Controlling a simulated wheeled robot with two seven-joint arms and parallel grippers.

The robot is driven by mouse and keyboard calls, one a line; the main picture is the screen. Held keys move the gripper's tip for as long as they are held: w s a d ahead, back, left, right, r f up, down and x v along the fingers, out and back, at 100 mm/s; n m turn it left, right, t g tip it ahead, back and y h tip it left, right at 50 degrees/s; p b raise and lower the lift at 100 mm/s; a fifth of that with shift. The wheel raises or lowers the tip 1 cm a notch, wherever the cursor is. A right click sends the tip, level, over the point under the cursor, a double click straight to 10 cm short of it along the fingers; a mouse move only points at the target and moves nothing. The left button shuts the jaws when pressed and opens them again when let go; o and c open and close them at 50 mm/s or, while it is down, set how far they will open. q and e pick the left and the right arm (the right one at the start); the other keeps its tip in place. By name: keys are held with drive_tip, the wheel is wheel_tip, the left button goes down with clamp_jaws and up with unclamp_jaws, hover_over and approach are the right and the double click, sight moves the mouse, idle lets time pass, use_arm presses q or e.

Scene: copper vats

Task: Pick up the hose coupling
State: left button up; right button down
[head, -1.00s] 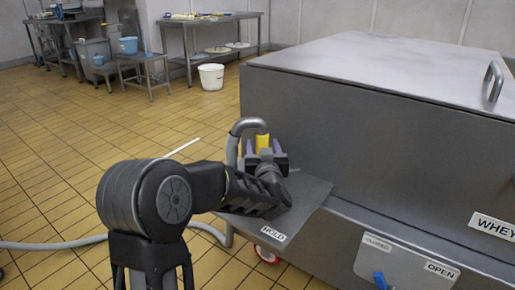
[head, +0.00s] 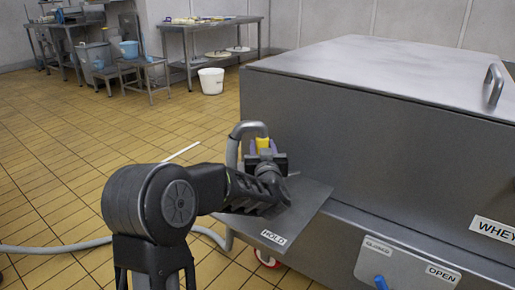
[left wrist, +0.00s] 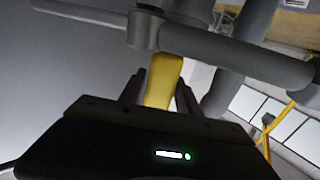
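The hose coupling has a yellow body (head: 263,143) and stands by the grey metal shelf marked HOLD, at the side of the big vat. It also shows in the left wrist view as a yellow piece (left wrist: 163,80) between my fingers. My left gripper (head: 263,150) reaches in from the left, and its two fingers lie against both sides of the yellow body. The lower part of the coupling is hidden behind my gripper. In the left wrist view my left gripper (left wrist: 161,92) looks closed on it. My right gripper is in neither view.
The grey vat (head: 380,120) rises close to the right of my gripper. The HOLD shelf (head: 300,205) lies just below. A grey bent pipe (head: 240,133) arches beside the coupling, and a grey hose (head: 60,248) runs over the tiled floor. Open floor lies left.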

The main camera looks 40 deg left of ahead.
use_arm(q)
clamp_jaws()
drive_tip(key=shift+r, duration=0.1)
idle(0.3)
drive_tip(key=shift+r, duration=0.1)
